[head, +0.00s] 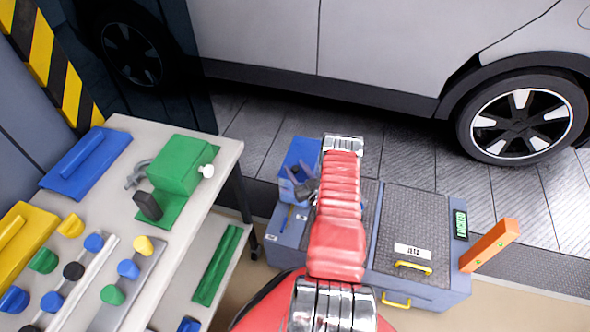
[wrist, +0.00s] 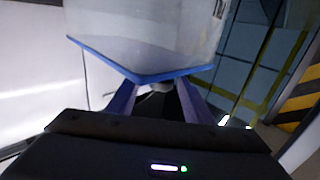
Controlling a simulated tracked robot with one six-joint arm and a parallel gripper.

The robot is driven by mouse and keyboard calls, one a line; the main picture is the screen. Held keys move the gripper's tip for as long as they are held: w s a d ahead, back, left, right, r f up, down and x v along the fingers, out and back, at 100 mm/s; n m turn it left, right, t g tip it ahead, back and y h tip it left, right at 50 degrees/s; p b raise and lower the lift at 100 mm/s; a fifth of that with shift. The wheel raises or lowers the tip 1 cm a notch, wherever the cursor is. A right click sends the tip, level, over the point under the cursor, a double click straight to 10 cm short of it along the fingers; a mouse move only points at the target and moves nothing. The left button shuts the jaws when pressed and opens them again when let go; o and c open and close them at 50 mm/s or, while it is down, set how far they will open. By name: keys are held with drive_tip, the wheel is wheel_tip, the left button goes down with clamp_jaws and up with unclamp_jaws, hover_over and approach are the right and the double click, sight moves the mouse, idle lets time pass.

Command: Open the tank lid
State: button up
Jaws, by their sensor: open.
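A grey-blue floor cabinet (head: 440,290) stands at the lower right of the head view. It has dark textured top panels (head: 410,222), all lying flat, and yellow handles (head: 412,267). A blue box-like part (head: 300,153) rises at its back left, and I cannot tell if this is the tank. My gripper (head: 303,188) is beside that part, partly hidden by my red arm. In the wrist view a clear container with a blue bottom edge (wrist: 140,73) is just ahead of my open gripper (wrist: 158,98). Contact cannot be told. No tank lid is clearly identifiable.
A workbench (head: 222,150) at left holds a green vise (head: 180,165), a blue plate (head: 87,160) and coloured knobs (head: 128,268). An orange lever (head: 490,245) sticks out at the cabinet's right, near a small green display (head: 460,223). A silver car (head: 380,45) stands behind.

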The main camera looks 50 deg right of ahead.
drive_tip(key=shift+w, duration=0.15)
clamp_jaws()
idle(0.5)
